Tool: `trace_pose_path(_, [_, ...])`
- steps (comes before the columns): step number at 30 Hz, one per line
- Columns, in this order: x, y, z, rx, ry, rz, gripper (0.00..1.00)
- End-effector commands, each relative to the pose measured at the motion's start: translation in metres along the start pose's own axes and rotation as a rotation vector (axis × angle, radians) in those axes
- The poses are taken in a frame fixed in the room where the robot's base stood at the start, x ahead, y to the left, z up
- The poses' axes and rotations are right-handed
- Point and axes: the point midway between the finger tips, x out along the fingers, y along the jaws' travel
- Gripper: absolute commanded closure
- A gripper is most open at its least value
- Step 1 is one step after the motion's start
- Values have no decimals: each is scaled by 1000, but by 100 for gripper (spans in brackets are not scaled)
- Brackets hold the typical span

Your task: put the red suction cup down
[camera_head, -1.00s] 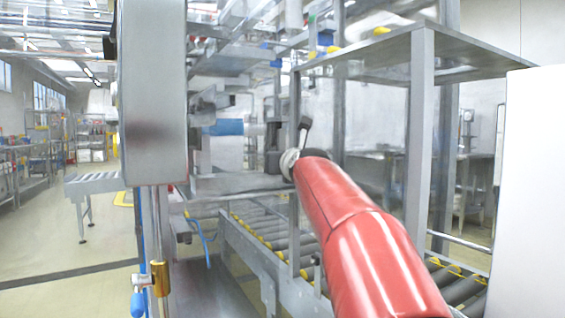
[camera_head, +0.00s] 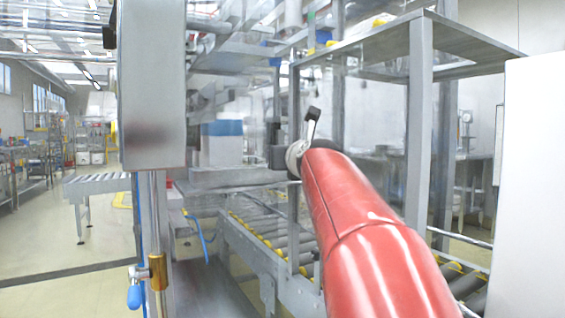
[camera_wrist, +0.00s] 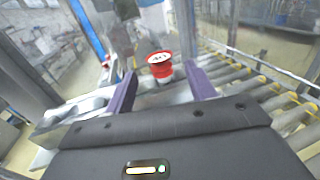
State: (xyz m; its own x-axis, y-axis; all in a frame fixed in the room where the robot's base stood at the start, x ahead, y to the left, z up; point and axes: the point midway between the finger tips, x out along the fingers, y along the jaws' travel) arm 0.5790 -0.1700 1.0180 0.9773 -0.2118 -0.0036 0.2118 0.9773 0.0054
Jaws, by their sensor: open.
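The red suction cup (camera_wrist: 160,66) shows in the wrist view just beyond my gripper, a red round piece with a pale top and a white part below its rim. My gripper (camera_wrist: 160,84) is open, its two purple-grey fingers apart on either side of the line to the cup. No finger visibly touches the cup. What the cup rests on is hard to make out. In the head view my red arm reaches toward the machine, and its dark wrist end (camera_head: 292,158) shows small; the fingers and the cup cannot be made out there.
A roller conveyor (camera_head: 262,240) with yellow wheels runs beneath my arm. A metal frame with an upright post (camera_head: 420,130) stands close on the right. A large grey machine column (camera_head: 152,85) stands at left. A blue-handled valve (camera_head: 135,297) hangs below it.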

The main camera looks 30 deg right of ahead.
Motion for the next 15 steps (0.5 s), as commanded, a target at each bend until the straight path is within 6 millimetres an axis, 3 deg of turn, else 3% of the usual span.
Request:
trace_pose_path(6, [-46, 0, -1, 1, -3, -1, 45])
trace_pose_path(15, [-68, 0, 0, 1, 0, 1, 45])
